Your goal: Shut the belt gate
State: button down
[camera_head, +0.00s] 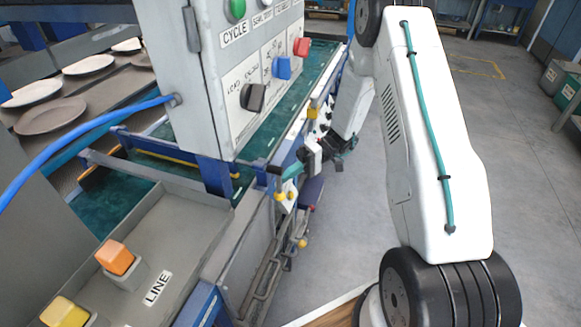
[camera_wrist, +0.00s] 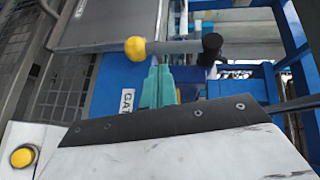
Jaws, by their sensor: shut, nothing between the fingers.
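A blue panel (camera_wrist: 112,82) with a label beginning "GAT" (camera_wrist: 127,101) shows in the wrist view, partly hidden behind my fingers. A grey bar (camera_wrist: 178,47) crosses above it, with a yellow ball (camera_wrist: 137,49) at its left and a black knob (camera_wrist: 212,45) at its right. My gripper (camera_wrist: 158,75) is shut and empty, its teal fingertips just below the bar; I cannot tell whether they touch it. In the head view my gripper (camera_head: 290,172) is beside the conveyor's side, close to a black knob (camera_head: 273,169). How far the gate stands open is unclear.
A grey control box (camera_head: 225,75) with buttons and knobs stands over the green belt (camera_head: 185,170). A grey "LINE" panel (camera_head: 150,265) with orange and yellow buttons is in front. Plates (camera_head: 50,115) lie at the left.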

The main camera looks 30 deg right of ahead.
jog(key=shift+s+a+f, duration=0.45)
jog(key=shift+a, duration=0.05)
jog(key=shift+s+a+f, duration=0.1)
jog(key=shift+s, duration=0.05)
dwell(0.4)
jog(key=w+d, duration=0.5)
jog(key=d, duration=0.7)
jog(key=shift+w, duration=0.3)
jog(key=shift+d, duration=0.1)
